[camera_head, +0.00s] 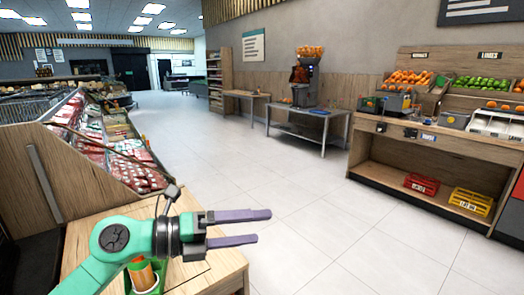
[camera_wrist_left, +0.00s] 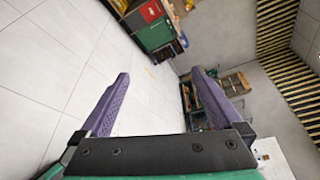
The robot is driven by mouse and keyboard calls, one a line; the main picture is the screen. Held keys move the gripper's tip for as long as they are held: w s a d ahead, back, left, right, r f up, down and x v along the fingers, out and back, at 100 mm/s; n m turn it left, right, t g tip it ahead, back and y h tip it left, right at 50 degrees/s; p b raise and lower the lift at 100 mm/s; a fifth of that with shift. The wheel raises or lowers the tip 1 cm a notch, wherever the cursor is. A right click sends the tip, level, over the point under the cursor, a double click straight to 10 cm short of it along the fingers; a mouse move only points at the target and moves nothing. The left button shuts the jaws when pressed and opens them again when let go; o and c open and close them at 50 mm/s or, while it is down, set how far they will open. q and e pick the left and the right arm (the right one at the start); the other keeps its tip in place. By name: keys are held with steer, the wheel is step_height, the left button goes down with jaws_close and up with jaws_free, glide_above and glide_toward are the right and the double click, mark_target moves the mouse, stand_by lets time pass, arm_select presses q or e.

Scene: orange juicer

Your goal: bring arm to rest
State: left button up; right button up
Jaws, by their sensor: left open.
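My left gripper (camera_head: 262,228) reaches in from the lower left in the head view, on a green arm with purple fingers. The fingers point to the right and are apart, with nothing between them. In the left wrist view the two purple fingers (camera_wrist_left: 158,98) are spread wide, with floor and a distant wall beyond. The orange juicer (camera_head: 305,72), with oranges on top, stands on a metal table (camera_head: 316,127) at the back, far from the gripper. My right gripper is not seen.
A wooden counter (camera_head: 222,262) lies under my left arm. A slanted display (camera_head: 108,150) of red packages stands at the left. A fruit stand (camera_head: 450,139) with oranges and limes is at the right, with a red crate (camera_head: 421,184) and a yellow crate (camera_head: 470,201) below. The tiled floor between is clear.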

arm_select(q)
steer(key=w+a+r+n+t, duration=0.4)
steer(key=r+n+t, duration=0.2)
steer(key=n+t, duration=0.55)
steer(key=w+a+f+n+t+y, duration=0.2)
steer(key=a+f+n+t+y, duration=0.2)
steer(key=a+n+y, duration=0.5)
steer(key=s+a+f+n+g+y, duration=0.1)
steer(key=a+f+n+g+y, duration=0.25)
steer(key=f+n, duration=0.45)
steer(key=s+a+f+n+g+y, duration=0.25)
steer(key=a+f+n+y, duration=0.2)
steer(key=f, duration=0.75)
steer(key=s+f+n+g+h, duration=0.2)
steer(key=s+f+g, duration=0.9)
steer(key=s+f, duration=0.6)
steer(key=s+f+g+p, duration=0.1)
steer(key=s+f+p, duration=0.1)
steer(key=f, duration=0.7)
steer(key=s+f+g+p, duration=0.1)
steer(key=s+f+p, duration=0.1)
steer(key=f, duration=0.7)
steer(key=s+a+f+p, duration=0.2)
steer(key=s+f+p, duration=0.1)
steer(key=s+f, duration=0.8)
steer(key=s, duration=0.5)
steer(key=shift+a+g, duration=0.25)
steer(key=shift+g, duration=0.1)
